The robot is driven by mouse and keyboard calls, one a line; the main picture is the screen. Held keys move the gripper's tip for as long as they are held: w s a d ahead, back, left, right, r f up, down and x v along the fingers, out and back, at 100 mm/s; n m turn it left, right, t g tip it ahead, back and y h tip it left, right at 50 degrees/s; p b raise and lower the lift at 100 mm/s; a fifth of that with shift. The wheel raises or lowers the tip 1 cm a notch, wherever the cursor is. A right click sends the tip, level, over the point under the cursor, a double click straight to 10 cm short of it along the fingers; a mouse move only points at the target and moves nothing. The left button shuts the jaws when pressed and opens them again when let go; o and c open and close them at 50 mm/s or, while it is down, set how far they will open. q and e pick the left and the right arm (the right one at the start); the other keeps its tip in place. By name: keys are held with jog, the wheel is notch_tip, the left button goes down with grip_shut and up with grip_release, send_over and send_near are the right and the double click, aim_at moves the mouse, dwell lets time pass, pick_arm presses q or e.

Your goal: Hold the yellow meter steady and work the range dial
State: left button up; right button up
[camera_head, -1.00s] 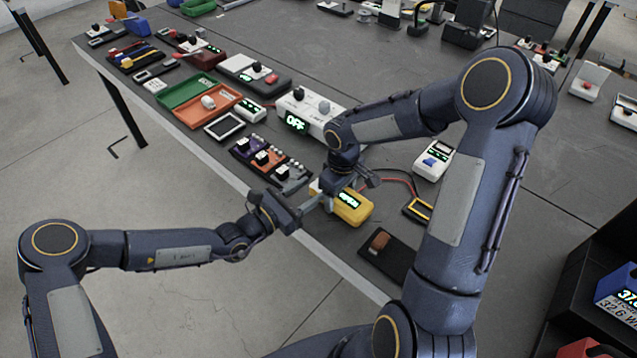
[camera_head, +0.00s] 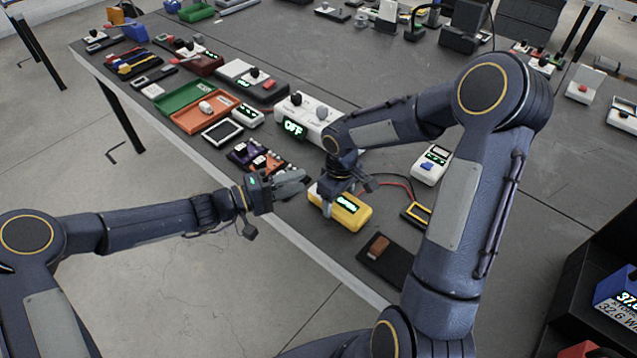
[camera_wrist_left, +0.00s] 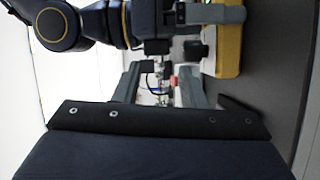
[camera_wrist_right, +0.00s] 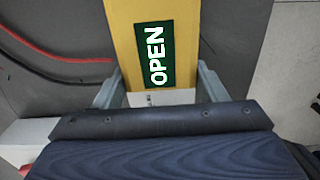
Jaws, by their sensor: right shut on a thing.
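The yellow meter (camera_head: 347,217) lies on the table near its front edge; its green-lit display reads OPEN in the right wrist view (camera_wrist_right: 122,30). My right gripper (camera_head: 335,188) is over the meter, its fingers shut on both sides of the yellow body. A black knob (camera_wrist_left: 196,50), apparently the range dial, stands on the meter's face in the left wrist view; in the head view my right gripper hides it. My left gripper (camera_head: 303,182) is to the left of the meter, open and empty, fingers pointing towards the right. It is apart from the meter.
A white box reading OFF (camera_head: 311,112) stands behind the meter. A dark tray with a brown block (camera_head: 378,246) lies to the right, near the front edge. Red and black leads (camera_head: 395,183) run to a yellow-framed piece (camera_head: 416,215).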

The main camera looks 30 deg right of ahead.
pick_arm(q)
jog(key=w+a+m+g+y, duration=0.1)
jog(key=a+m+y, duration=0.1)
jog(key=m, duration=0.7)
jog(key=w+a+m+g+y, duration=0.1)
jog(key=w+a+m+y, duration=0.1)
jog(key=m, duration=0.8)
jog(key=shift+y, duration=0.3)
jog(key=x, duration=1.2)
jog(key=shift+s+d+r, duration=0.1)
jog(key=shift+s+r, duration=0.15)
jog(key=c, duration=0.7)
jog(key=shift+n+t, duration=0.9)
